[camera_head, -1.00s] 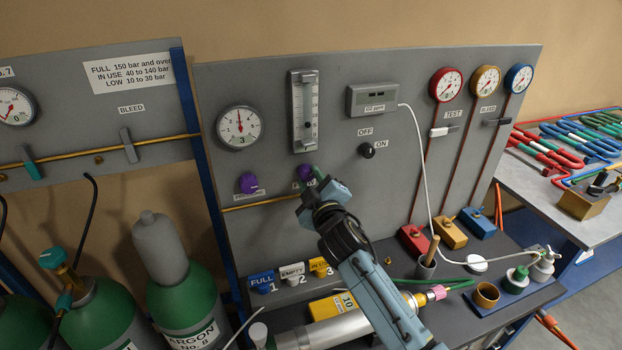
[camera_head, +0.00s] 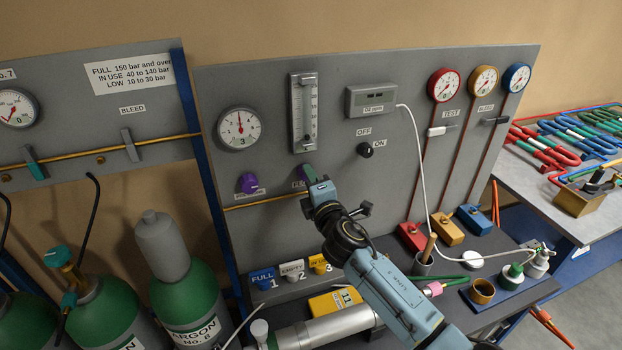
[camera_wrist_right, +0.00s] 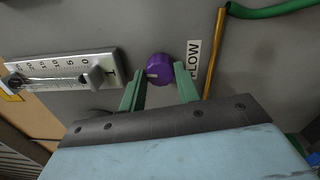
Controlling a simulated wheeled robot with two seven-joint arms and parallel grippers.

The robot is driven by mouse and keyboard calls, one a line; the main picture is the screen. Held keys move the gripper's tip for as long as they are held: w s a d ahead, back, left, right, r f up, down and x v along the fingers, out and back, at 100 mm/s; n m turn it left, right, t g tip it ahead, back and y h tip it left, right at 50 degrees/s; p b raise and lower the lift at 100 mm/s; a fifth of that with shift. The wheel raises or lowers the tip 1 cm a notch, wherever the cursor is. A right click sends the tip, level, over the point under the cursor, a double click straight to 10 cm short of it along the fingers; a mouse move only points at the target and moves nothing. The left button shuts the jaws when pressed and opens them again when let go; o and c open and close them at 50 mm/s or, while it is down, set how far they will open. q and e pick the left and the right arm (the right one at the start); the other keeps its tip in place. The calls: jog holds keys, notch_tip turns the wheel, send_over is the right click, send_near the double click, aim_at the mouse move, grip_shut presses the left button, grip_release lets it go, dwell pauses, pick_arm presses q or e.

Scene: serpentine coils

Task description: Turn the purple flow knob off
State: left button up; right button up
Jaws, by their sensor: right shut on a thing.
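The purple flow knob (camera_wrist_right: 157,68) is on the grey panel beside a FLOW label (camera_wrist_right: 193,60), with a pale mark on its face. In the right wrist view my right gripper (camera_wrist_right: 160,82) has its green fingers on either side of it, shut on it. In the head view my right gripper (camera_head: 307,178) reaches up to the panel below the flow meter (camera_head: 304,115) and hides most of that knob. Another purple knob (camera_head: 249,183) is to its left, under a round gauge (camera_head: 239,129). My left gripper is not in view.
A white cable (camera_head: 418,150) hangs down the panel. Below are a yellow block (camera_head: 335,302), a silver cylinder (camera_head: 325,328) and several coloured valve blocks (camera_head: 447,233).

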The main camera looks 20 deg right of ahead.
jog(key=shift+n, duration=0.6)
jog(key=o, duration=1)
jog(key=shift+s, duration=0.1)
jog(key=s, duration=1.3)
jog(key=shift+s+d+f+b, duration=0.1)
jog(key=shift+d+f+b, duration=0.1)
jog(key=shift+d+b, duration=0.15)
